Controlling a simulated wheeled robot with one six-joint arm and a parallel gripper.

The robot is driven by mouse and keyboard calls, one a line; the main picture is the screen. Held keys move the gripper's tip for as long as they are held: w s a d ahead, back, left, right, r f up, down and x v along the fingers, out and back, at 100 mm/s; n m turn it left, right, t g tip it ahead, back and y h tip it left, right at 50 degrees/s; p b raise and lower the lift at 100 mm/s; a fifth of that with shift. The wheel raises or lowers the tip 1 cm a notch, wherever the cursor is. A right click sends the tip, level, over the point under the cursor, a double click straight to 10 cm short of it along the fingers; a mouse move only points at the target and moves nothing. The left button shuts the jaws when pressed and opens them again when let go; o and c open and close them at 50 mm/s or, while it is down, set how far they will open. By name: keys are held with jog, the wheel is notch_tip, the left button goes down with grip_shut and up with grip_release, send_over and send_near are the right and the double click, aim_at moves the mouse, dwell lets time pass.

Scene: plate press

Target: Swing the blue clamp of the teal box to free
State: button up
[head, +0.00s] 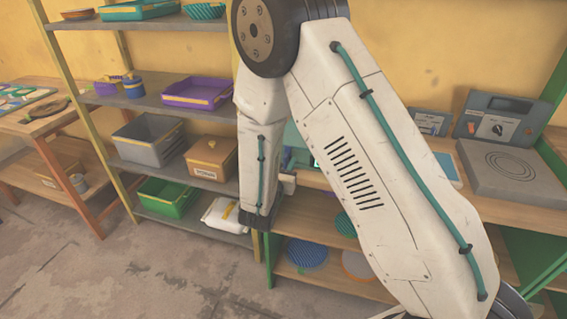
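A teal box (296,136) stands on the workbench behind my arm. Only a narrow part of it shows between my two arm links. A small dark blue part (286,157) shows at its left, and I cannot tell whether it is the clamp. My arm covers the rest of the box. My gripper's fingers are hidden behind the arm, so their place relative to the clamp does not show.
A grey machine (513,172) with a round ringed plate stands on the bench at right, with a control panel (497,120) behind it. Ribbed discs, including a blue one (307,253), lie on the lower shelf. A shelf rack at left holds a purple tray (197,93) and several bins.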

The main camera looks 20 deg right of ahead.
jog(key=shift+w, duration=0.1)
grip_shut()
jog(key=shift+n, duration=0.3)
jog(key=shift+w+a+f+n, duration=0.1)
jog(key=shift+a+f+n, duration=0.1)
jog(key=shift+n, duration=2.7)
jog(key=shift+w+a+f+n, duration=0.1)
jog(key=shift+f+n, duration=0.15)
jog(key=shift+n, duration=2.65)
jog(key=shift+w+a+f+n, duration=0.1)
jog(key=shift+a+f+n, duration=0.1)
jog(key=shift+n, duration=2.7)
